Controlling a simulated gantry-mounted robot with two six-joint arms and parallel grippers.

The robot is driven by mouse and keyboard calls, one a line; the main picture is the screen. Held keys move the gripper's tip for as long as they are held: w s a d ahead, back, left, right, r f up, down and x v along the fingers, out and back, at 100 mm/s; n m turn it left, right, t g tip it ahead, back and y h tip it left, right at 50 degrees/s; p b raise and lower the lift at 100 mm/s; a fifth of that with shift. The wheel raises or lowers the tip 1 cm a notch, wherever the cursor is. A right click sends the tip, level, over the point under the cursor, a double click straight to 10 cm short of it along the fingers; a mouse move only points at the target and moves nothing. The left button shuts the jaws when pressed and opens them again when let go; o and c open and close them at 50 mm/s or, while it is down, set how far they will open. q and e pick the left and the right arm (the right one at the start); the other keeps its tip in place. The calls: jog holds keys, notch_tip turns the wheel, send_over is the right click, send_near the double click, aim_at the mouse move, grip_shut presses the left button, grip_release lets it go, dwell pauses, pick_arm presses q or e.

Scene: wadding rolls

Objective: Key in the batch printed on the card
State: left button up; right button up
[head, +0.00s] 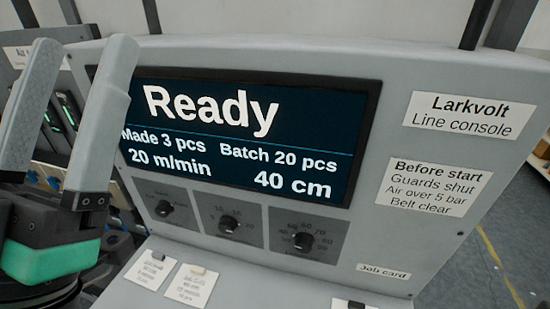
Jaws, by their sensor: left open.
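The line console's screen (240,135) reads "Ready", "Made 3 pcs", "Batch 20 pcs", "20 m/min" and "40 cm". Below it are a left knob (164,208), a middle knob (229,224) and a right knob (303,241), each on a dark scale plate. A "Job card" label (383,272) is at the lower right; a white card (352,304) below it is cut off by the picture's bottom edge, its print hidden. My left gripper (83,48) is open and empty at the left, its fingers pointing up, one overlapping the screen's left edge. My right gripper is not in view.
Two small cards, a left one (148,270) and a right one (190,284), lie on the console's lower ledge, print too small to read. A "Before start" notice (435,187) and a "Larkvolt Line console" plate (472,115) are on the right. Open floor shows beyond.

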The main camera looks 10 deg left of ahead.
pick_arm(q)
grip_shut()
dwell(0.4)
dwell(1.3)
